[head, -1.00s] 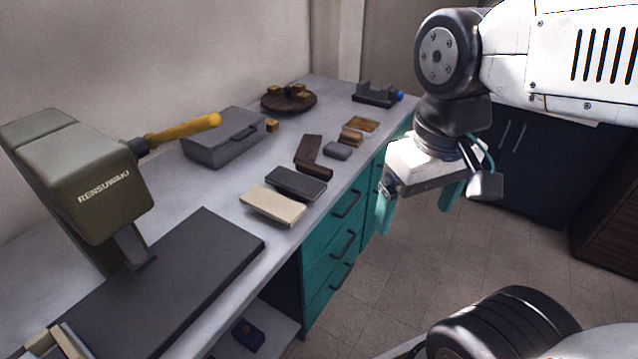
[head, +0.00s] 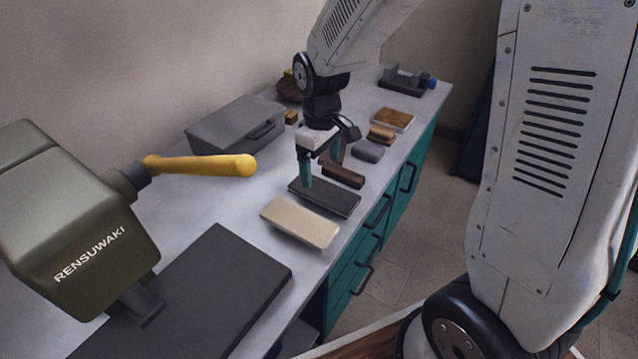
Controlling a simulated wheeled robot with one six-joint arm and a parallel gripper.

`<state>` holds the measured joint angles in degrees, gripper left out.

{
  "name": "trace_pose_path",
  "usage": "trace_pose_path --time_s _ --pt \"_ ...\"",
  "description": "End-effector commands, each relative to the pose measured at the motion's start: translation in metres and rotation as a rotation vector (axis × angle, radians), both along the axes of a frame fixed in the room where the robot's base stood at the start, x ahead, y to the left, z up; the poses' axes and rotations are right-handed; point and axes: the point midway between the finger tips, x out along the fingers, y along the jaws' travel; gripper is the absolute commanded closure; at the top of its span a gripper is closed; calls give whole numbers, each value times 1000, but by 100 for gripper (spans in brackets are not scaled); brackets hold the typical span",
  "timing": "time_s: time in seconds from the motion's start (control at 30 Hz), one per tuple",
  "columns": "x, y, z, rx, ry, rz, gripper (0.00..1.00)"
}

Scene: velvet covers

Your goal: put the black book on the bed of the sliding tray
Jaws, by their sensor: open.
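The black book (head: 337,201) lies flat on the grey worktop, just behind a cream book (head: 299,223). My gripper (head: 321,166) is open and empty, pointing down over the far left part of the black book. One teal finger appears close to the book's left end; whether it touches is hard to tell. The other finger is partly hidden. A dark flat plate (head: 205,287), which looks like the bed of the sliding tray, lies bare at the front beside the olive press.
The olive press (head: 75,220) with a yellow handle (head: 205,166) stands at left. A grey case (head: 235,132) is behind the book. A dark brown block (head: 342,176), a grey block (head: 367,151) and a brush-like block (head: 382,134) lie beyond it.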

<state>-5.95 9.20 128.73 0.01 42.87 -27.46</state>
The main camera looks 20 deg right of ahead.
Motion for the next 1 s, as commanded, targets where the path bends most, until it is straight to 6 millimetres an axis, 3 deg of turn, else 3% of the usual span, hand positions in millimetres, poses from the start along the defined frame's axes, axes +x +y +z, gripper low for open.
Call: trace_pose_path --time_s 0.27,0.7,1.0 --pt "2 -19 -18 1 -12 6 11" --pt "2 -19 -74 1 -12 4 11" --pt "2 -18 -78 1 -15 6 14"
